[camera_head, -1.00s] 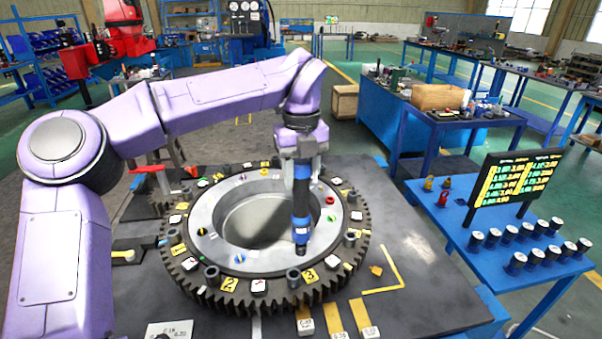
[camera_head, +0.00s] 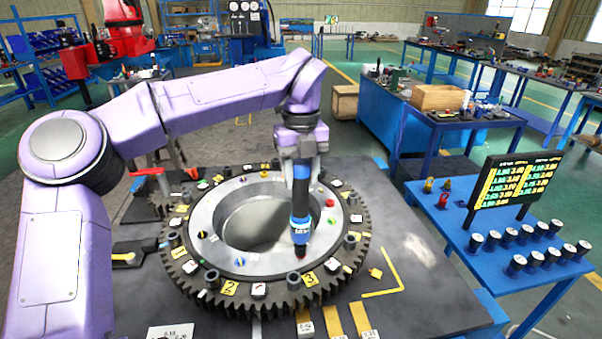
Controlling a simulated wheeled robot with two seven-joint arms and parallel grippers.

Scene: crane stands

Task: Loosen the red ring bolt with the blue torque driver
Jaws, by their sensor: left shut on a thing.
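My left gripper (camera_head: 301,168) is shut on the blue torque driver (camera_head: 301,227), which hangs almost upright with its dark tip down. The tip is over the front right part of the silver ring (camera_head: 225,255) inside the large dark gear; I cannot tell whether it touches. A red bolt (camera_head: 329,203), which looks like the red ring bolt, stands on the silver ring behind and right of the tip. The driver is apart from it in the picture. My right gripper is out of view.
The toothed gear (camera_head: 290,298) carries dark posts and numbered tags on a dark table (camera_head: 420,300). A blue side table (camera_head: 455,222) at right holds several cylinders, small coloured ring pieces and a display board (camera_head: 515,180). A red-handled lever (camera_head: 146,172) stands left of the gear.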

